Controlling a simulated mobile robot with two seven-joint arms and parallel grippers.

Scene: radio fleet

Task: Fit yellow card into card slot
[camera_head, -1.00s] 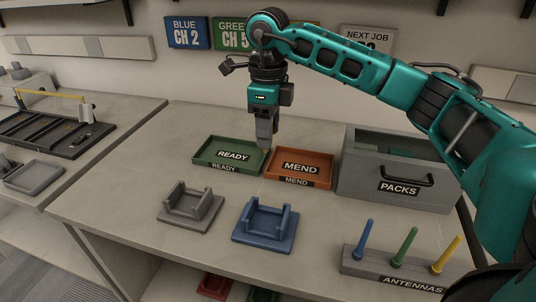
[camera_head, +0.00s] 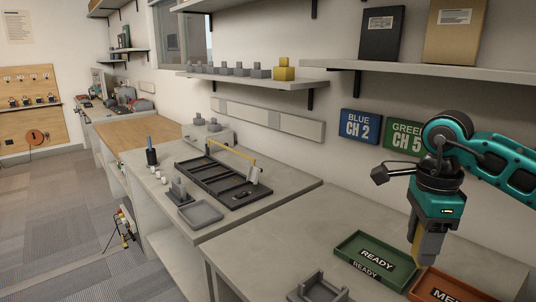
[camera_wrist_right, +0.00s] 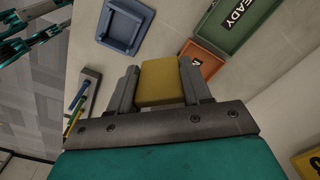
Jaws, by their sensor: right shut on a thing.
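My right gripper (camera_head: 425,255) points down above the near bench, close to the edge between the READY and MEND trays. It is shut on a yellow block-like piece, which I take for the yellow card (camera_wrist_right: 160,82). In the right wrist view the piece sits between the two grey fingers (camera_wrist_right: 160,90). Its far side is hidden. I cannot pick out a card slot for certain. My left gripper is not in the head view. Teal arm parts show at the upper left of the right wrist view, with no clear jaws.
A green READY tray (camera_head: 347,246) and orange MEND tray (camera_head: 420,290) lie below the gripper. A grey cradle (camera_head: 318,288) stands at the front edge. On the left bench are a black rack (camera_head: 192,167) with a yellow bar and a grey tray (camera_head: 201,213). Bare benchtop lies between.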

